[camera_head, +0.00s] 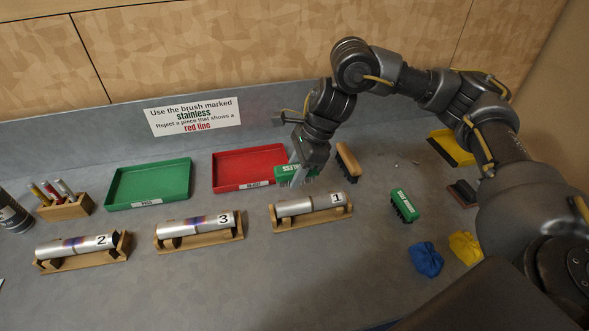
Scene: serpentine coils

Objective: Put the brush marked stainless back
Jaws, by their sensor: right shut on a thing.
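A green brush (284,173) with a white label, of which only the last letters "LESS" show, is held in my right gripper (304,168). The gripper is shut on it and covers part of it. It hangs at the front right corner of the red tray, just behind piece 1; I cannot tell its exact height. A second green brush (403,203) lies on the bench at the right, its label too small to read. A wooden brush (348,162) lies right of my gripper. My left gripper is out of view.
Metal tubes 1 (300,206), 3 (195,225) and 2 (76,246) rest in wooden cradles. A green tray (112,196) and the red tray (218,172) stand behind. Blue (426,260) and yellow (466,247) cloths lie at right. The front bench is clear.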

